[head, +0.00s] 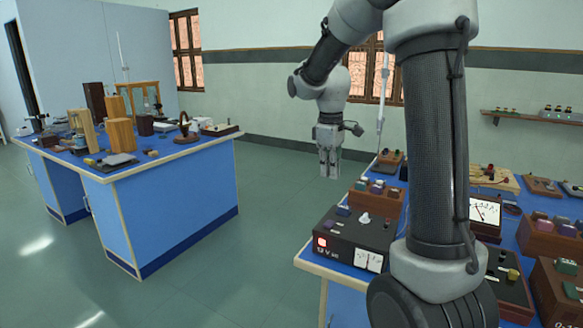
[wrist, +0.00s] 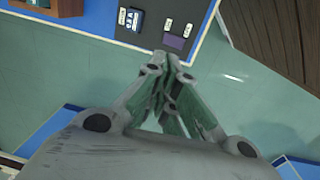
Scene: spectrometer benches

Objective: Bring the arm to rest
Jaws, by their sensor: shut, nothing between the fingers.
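My gripper (head: 329,172) hangs pointing down at the end of my raised, bent arm in the head view. It is over the open floor, just left of the right bench (head: 312,262). In the wrist view my gripper (wrist: 172,62) has its fingertips together with nothing between them. It points toward the floor and the bench edge. The fingers touch nothing that I can see.
A blue bench (head: 170,212) on the left carries wooden blocks and instruments. The right bench holds a black power supply (head: 345,240), a meter (head: 485,212) and several wooden boxes. Green floor (head: 262,200) lies clear between the benches. A wall shelf (head: 530,117) is at the far right.

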